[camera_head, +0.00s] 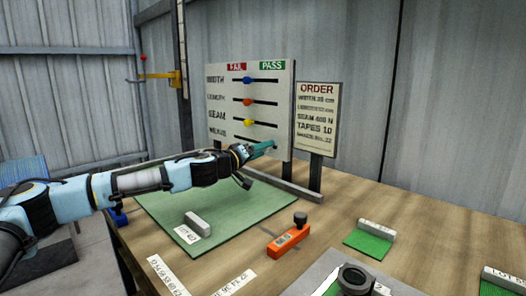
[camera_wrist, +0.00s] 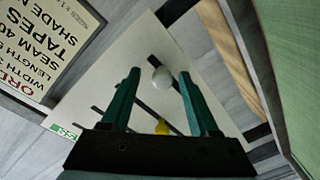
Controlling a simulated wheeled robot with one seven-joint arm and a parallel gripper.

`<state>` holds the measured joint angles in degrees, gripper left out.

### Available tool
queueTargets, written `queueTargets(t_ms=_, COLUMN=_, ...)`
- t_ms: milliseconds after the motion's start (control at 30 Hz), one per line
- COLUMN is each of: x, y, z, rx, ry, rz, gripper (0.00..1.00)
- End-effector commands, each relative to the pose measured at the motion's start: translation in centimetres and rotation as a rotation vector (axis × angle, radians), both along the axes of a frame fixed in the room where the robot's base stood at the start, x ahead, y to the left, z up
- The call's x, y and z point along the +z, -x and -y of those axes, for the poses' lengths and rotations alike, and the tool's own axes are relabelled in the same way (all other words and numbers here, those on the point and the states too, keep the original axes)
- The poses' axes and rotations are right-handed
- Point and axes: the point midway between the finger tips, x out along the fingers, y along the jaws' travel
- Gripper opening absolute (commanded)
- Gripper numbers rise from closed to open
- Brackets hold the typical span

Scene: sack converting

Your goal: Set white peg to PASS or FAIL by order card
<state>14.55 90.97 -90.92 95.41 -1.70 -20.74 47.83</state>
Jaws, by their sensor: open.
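The white peg (camera_wrist: 161,77) shows in the wrist view, on the pale board (camera_wrist: 145,52), between the fingertips of my gripper (camera_wrist: 160,73) as seen there. Contact cannot be told. My gripper (camera_head: 271,146) is open, in front of the board's lowest row in the head view, and hides the white peg there. The board (camera_head: 220,100) has a red FAIL label (camera_head: 237,66) at upper left and a green PASS label (camera_head: 272,65) at upper right. The order card (camera_head: 317,112) stands right of it; its lines include SEAM and TAPES 10, the smallest print is blurred.
Blue (camera_head: 247,80), red-orange (camera_head: 248,101) and yellow (camera_head: 249,122) pegs sit in the slots above. A green mat (camera_head: 240,208) carries a grey block (camera_head: 197,222). An orange block with a dark knob (camera_head: 288,239) stands on the table in front. A card post stands close right.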

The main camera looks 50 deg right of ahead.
Motion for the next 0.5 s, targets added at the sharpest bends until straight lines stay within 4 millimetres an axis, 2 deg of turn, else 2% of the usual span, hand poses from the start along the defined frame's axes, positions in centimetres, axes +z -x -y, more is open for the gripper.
queueTargets(t_ms=500, x=-0.2, y=0.0, z=-8.9, rx=0.001, ry=0.000, rz=0.002, gripper=0.61)
